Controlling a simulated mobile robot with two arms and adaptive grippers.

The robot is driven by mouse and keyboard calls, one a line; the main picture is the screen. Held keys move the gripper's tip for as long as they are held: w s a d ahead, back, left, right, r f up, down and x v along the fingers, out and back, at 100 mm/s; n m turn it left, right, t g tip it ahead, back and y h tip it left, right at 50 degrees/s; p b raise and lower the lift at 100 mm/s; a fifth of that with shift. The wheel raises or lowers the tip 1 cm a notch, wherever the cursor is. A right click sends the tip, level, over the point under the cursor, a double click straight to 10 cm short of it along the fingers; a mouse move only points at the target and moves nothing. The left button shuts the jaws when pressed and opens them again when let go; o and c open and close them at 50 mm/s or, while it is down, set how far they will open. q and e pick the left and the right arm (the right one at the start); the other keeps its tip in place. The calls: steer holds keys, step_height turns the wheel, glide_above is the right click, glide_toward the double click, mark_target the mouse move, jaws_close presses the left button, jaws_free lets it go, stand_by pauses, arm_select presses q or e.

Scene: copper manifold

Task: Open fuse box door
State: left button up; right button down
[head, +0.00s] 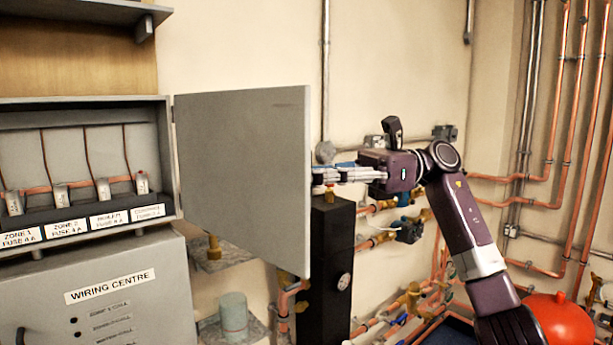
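The fuse box (88,112) is at the left of the head view, its inside showing several fuses (102,189) with labels below. Its grey door (243,180) is swung wide open to the right, hinged on the box's right edge. My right gripper (326,176) is just right of the door's free edge, fingers pointing left. The fingertips are close to the edge or partly behind it; I cannot tell if they touch. The fingers look close together, but whether they are shut is unclear. My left gripper is not in view.
A grey wiring centre cabinet (110,292) sits below the fuse box. A black column (331,265) stands under my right gripper. Copper pipes and valves (412,298) run along the wall behind. A red vessel (562,320) is at the lower right. A shelf (80,15) hangs above the box.

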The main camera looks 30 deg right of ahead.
steer(key=shift+f, duration=0.15)
steer(key=c, duration=2.4)
jaws_free()
steer(key=shift+o, duration=0.3)
steer(key=shift+s+d, duration=0.1)
steer(key=s+d, duration=0.2)
steer(key=d, duration=1)
steer(key=shift+s, duration=0.15)
steer(key=shift+a, duration=0.1)
